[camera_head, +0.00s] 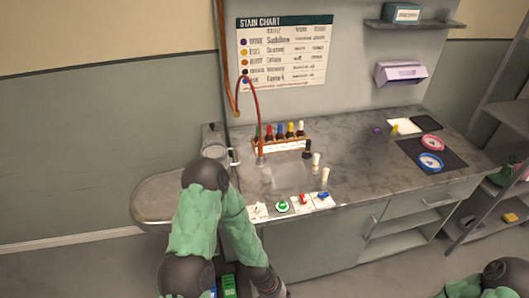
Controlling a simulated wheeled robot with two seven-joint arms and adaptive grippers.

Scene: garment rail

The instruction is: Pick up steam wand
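A thin red hose (257,108) arches up from beside a copper-coloured pipe and hangs down over the counter. At its lower end is a small pale grey piece (261,160), which looks like the steam wand, near the left end of the bottle rack. My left arm is bent in front of the counter, with its forearm pointing down. Its dark wrist end reaches the bottom edge, and no gripper fingers show. Only a bit of my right arm shows at the bottom right; its gripper is out of view.
A rack (280,146) of coloured bottles stands behind the marble counter's basin (291,174). Several small bottles and cards line the front. A rounded board (165,200) extends left. Shelving stands far right.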

